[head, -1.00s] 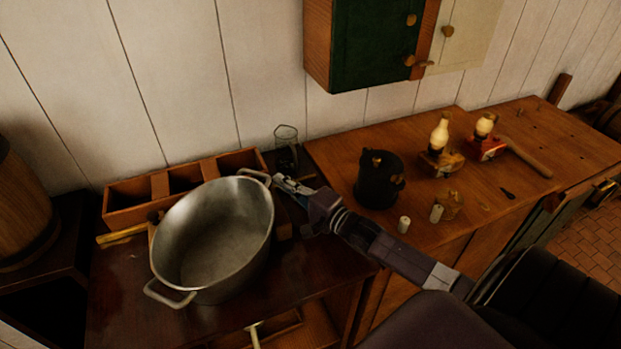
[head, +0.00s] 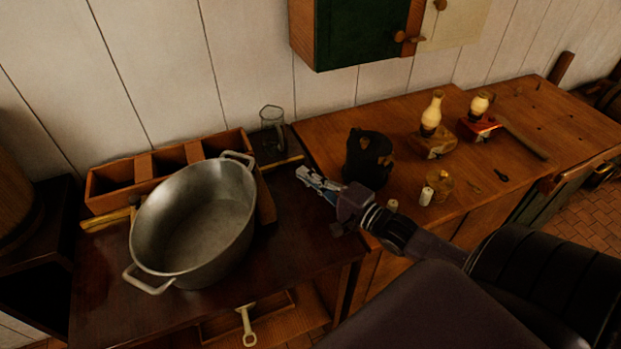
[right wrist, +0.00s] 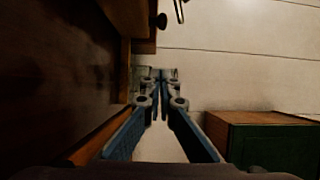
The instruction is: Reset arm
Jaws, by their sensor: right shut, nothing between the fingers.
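My right gripper (head: 314,180) is shut and empty in the head view. It hangs over the right part of the dark table (head: 300,240), to the right of the large metal pot (head: 205,215) and apart from it. Its fingers also show in the right wrist view (right wrist: 158,78), with the tips together. My right arm comes in from the lower right. My left gripper is in neither view.
A wooden box with compartments (head: 108,203) and a glass jar (head: 272,125) stand behind the pot. A green cabinet (head: 362,35) hangs above.

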